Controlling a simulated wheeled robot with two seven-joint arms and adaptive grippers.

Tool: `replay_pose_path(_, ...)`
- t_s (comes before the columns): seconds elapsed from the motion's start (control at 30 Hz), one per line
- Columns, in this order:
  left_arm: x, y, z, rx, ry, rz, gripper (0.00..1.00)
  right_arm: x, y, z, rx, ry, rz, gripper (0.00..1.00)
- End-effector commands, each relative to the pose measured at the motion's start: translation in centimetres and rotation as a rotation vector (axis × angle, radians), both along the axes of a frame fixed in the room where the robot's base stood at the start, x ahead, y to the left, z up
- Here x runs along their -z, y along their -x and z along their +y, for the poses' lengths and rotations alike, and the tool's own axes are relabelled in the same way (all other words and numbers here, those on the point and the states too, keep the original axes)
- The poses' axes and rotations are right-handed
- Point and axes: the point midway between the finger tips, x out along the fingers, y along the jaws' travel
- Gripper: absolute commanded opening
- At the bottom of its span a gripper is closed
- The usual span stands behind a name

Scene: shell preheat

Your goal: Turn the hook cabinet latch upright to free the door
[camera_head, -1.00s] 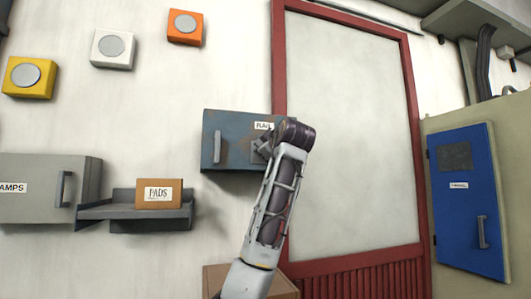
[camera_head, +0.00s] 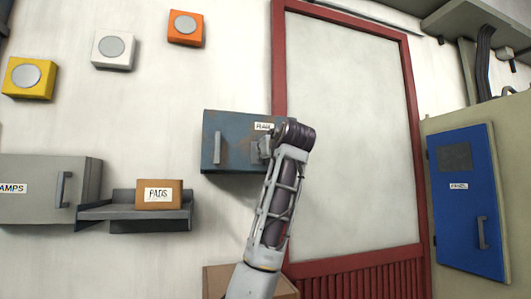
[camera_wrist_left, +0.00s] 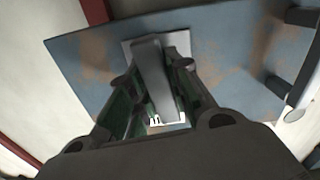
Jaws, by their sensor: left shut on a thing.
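The blue-grey, rust-marked cabinet (camera_head: 238,160) hangs on the wall left of the red-framed panel, and its door looks closed. It fills much of the left wrist view (camera_wrist_left: 85,60). The hook latch is a grey bar (camera_wrist_left: 152,70) on a light plate. It runs nearly upright with a slight tilt in the left wrist view. My left gripper (camera_head: 262,146) is at the cabinet's right side, with its fingers on both sides of the bar, shut on it (camera_wrist_left: 158,85). In the head view the gripper and wrist mostly hide the latch. My right gripper is not in view.
The cabinet's door handle (camera_head: 217,148) is left of my gripper. A shelf (camera_head: 100,212) with a PADS box (camera_head: 158,195) and a grey cabinet (camera_head: 30,185) are further left. A red-framed panel (camera_head: 345,130) and a blue door (camera_head: 465,220) are to the right.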

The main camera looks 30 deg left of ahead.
Motion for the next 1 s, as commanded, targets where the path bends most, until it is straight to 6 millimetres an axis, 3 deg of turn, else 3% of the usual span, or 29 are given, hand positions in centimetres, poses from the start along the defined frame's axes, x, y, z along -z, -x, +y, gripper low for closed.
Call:
replay_pose_path(0.8, 0.17, -0.08, 0.04, -0.001, -0.085, 0.105, 0.0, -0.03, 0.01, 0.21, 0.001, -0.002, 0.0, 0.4)
replay_pose_path(0.83, 0.17, -0.08, 0.04, -0.001, -0.085, 0.105, 0.22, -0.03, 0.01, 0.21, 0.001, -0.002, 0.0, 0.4)
replay_pose_path(1.0, 0.1, -0.05, 0.04, -0.001, -0.085, 0.103, 0.41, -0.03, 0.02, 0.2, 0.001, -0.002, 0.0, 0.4)
